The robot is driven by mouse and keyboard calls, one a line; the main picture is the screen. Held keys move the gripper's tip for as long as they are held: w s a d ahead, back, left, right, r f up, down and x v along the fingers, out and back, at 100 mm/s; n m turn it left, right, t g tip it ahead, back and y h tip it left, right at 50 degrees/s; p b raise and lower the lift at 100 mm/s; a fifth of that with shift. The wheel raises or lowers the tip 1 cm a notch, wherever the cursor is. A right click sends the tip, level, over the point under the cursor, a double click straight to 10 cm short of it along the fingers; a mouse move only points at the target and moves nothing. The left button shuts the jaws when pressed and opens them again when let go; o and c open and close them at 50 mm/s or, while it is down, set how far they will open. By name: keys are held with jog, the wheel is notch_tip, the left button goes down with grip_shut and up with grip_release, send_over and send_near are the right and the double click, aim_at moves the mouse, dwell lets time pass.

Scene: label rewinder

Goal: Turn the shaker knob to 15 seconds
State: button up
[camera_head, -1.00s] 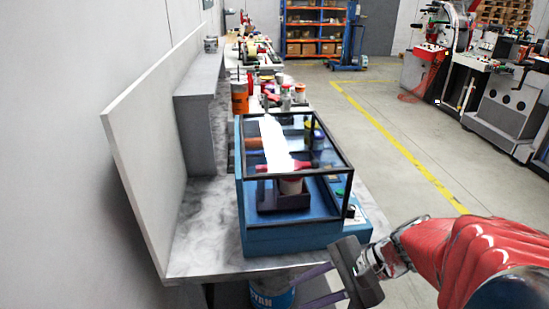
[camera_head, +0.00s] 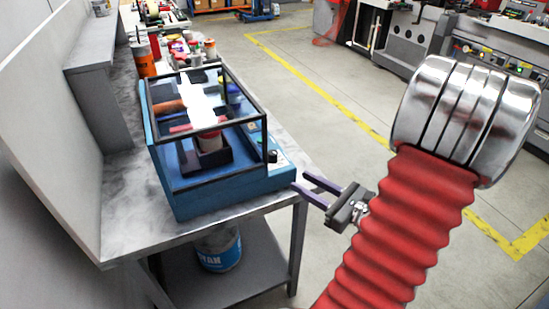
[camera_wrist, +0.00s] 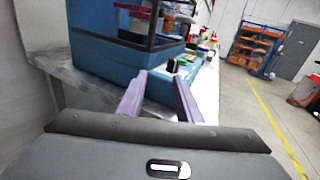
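The shaker (camera_head: 205,190) is a blue box with a black-framed clear cover on the bench. Its small dark knob (camera_head: 272,156) is on the right-hand control strip, beside a light dial plate; the setting is too small to read. In the wrist view the black knob (camera_wrist: 172,65) stands on the blue base, just beyond and between my fingertips. My gripper (camera_head: 306,186) has two purple fingers held apart with nothing between them. It is right of the shaker's near right corner, pointing toward it, and appears apart from the knob. It also shows in the wrist view (camera_wrist: 158,78).
The marbled bench (camera_head: 125,215) has a shelf below holding a blue-labelled bucket (camera_head: 219,248). A grey panel (camera_head: 45,130) borders the bench at left. Bottles and cans (camera_head: 190,45) stand behind the shaker. The floor (camera_head: 330,130) right of the bench is clear.

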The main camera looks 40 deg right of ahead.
aim_at(277, 156)
jog(key=shift+s+d+f+m+t+h, duration=0.15)
jog(key=shift+s+d+m+h, duration=0.2)
jog(key=shift+d, duration=0.25)
jog(key=shift+s+d+f+m+t+h, duration=0.1)
jog(key=shift+s+d+m+t+h, duration=0.1)
jog(key=shift+d+m+h, duration=0.25)
jog(key=shift+d, duration=0.1)
jog(key=shift+w+a, duration=0.2)
jog(key=shift+w, duration=3.25)
jog(key=shift+w+a, duration=0.2)
jog(key=shift+w, duration=3.25)
jog(key=shift+c, duration=0.4)
jog(key=c, duration=0.6)
jog(key=shift+d, duration=0.3)
jog(key=shift+c, duration=0.4)
jog(key=shift+a, duration=0.15)
